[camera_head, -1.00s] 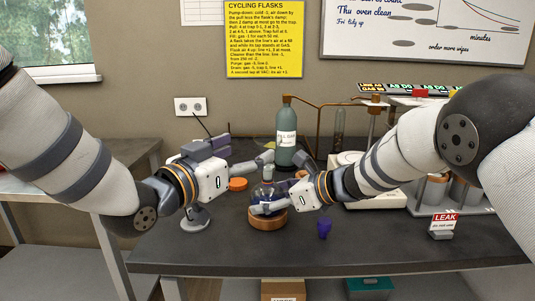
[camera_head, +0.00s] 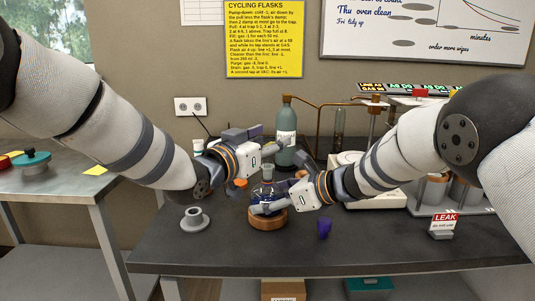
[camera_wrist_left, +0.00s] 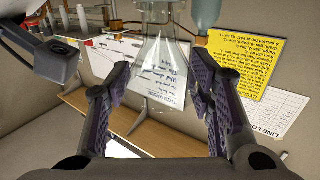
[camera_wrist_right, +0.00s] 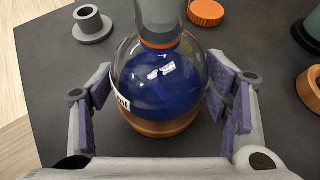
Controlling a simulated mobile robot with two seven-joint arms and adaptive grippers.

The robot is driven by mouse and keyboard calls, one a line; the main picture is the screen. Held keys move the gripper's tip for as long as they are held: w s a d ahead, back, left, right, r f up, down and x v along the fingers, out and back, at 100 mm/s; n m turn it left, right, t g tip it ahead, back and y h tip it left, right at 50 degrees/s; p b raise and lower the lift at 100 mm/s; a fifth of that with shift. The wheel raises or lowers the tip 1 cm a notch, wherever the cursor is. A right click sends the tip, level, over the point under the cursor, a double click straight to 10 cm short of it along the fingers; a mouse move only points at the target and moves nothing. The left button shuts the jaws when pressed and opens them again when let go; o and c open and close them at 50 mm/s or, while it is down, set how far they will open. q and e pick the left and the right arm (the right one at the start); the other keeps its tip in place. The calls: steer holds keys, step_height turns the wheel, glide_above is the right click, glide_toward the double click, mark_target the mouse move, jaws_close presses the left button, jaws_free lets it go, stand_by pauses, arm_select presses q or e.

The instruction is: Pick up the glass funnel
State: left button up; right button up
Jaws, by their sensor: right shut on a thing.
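The clear glass funnel (camera_wrist_left: 160,75) shows in the left wrist view between my left fingers, its wide mouth toward the bottom of that upside-down picture. In the head view it (camera_head: 267,173) stands above the round flask. My left gripper (camera_wrist_left: 157,85) is open, a finger on each side of the funnel with gaps; in the head view it (camera_head: 277,147) is just above and behind it. The flask of blue liquid (camera_wrist_right: 160,85) sits in a wooden ring (camera_head: 267,222). My right gripper (camera_wrist_right: 160,100) is shut on the flask's round body; it also shows in the head view (camera_head: 277,203).
A green bottle (camera_head: 286,135) stands behind the grippers. An orange cap (camera_wrist_right: 206,12) lies near the flask. The front bench edge is clear.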

steer(key=o, duration=0.9)
arm_select(q)
step_height(320, 180, up, 10)
arm_select(e)
steer(key=shift+o, duration=0.2)
